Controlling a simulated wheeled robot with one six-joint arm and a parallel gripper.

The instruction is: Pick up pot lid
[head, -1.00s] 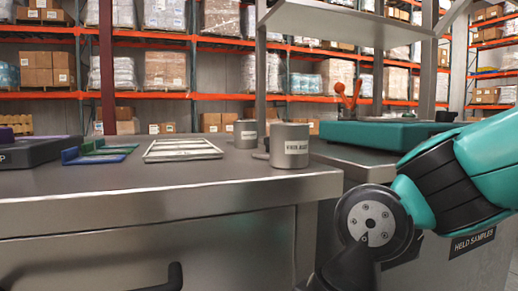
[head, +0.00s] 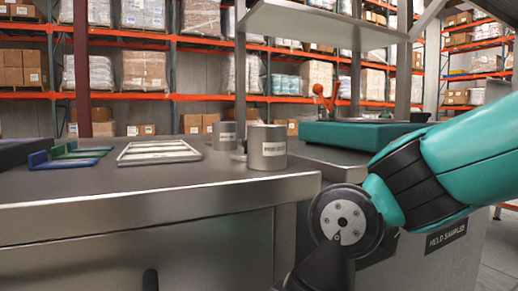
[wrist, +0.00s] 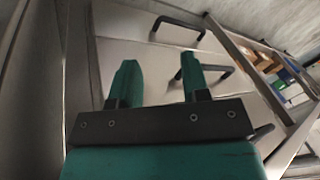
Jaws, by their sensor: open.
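I cannot make out a pot lid in either view. My gripper (wrist: 157,80) shows in the wrist view with its two teal fingers spread apart and nothing between them. It points at a grey cabinet front (wrist: 130,25) with black bar handles (wrist: 178,27). In the head view my arm comes in from the right, and the gripper itself is out of sight.
A pale slotted frame (head: 158,152) and blue and green holders (head: 70,157) lie left of the cans. A teal slab (head: 360,133) sits on the unit to the right, with an orange-knobbed object (head: 325,97). A shelf (head: 310,22) overhangs the counter. Its front strip is clear.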

